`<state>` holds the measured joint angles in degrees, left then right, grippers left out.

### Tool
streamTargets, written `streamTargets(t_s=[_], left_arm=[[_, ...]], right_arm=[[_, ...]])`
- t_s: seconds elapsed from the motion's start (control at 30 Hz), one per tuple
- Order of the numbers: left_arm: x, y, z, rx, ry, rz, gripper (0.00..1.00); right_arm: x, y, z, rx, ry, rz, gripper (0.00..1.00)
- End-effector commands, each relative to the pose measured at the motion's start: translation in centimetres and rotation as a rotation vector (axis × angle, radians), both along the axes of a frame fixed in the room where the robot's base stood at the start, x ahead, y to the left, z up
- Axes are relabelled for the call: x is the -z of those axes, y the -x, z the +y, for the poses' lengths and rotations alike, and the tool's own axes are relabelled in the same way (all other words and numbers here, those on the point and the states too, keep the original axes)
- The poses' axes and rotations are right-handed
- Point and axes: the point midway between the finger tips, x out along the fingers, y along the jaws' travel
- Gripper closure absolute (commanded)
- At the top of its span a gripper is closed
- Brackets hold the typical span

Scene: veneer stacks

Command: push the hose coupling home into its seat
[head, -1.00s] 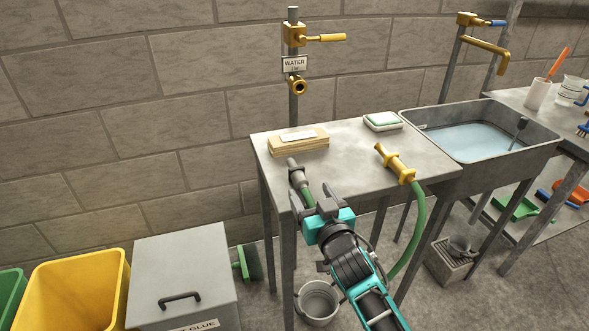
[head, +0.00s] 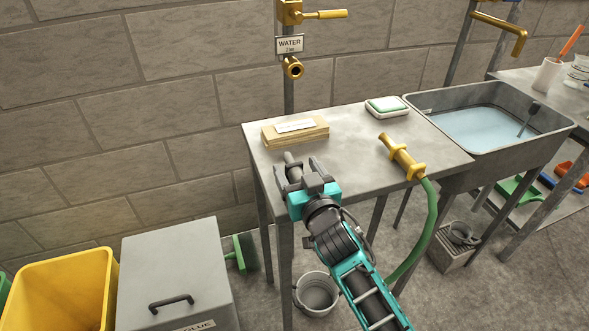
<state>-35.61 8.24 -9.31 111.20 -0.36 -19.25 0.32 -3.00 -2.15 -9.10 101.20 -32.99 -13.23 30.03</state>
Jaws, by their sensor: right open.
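The hose coupling (head: 289,158) is a grey cylinder lying at the near left of the metal table. Its tip shows just beyond my right gripper; the rest is hidden behind the gripper. My right gripper (head: 299,171) is open, with its fingers on either side of the coupling's visible part. I cannot tell whether they touch it. The brass water outlet (head: 293,68), the likely seat, is on the wall pipe above and behind the table, with nothing on it. The green hose (head: 430,215) runs from a yellow nozzle (head: 402,156) down past the table's front. My left gripper is not in view.
A wooden block stack (head: 295,136) with a pale slip on top lies behind the coupling. A soap dish (head: 387,107) stands at the table's back. The sink (head: 560,128) is at right. The grey bin (head: 172,262) and bucket (head: 315,290) stand below. The middle tabletop is clear.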

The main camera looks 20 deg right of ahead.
Motion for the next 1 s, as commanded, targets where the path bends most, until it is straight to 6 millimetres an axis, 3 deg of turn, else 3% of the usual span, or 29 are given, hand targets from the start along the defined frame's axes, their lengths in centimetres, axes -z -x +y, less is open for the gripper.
streamTargets(t_s=[0.07,0.7,1.0], left_arm=[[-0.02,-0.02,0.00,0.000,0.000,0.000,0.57],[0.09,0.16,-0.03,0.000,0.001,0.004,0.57],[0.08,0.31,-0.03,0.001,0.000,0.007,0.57]], right_arm=[[-0.01,0.01,0.02,0.000,0.000,0.000,0.29],[-0.02,-0.01,0.00,0.000,0.000,0.000,0.90],[-0.34,-0.03,-0.01,0.000,0.000,-0.003,0.91]])
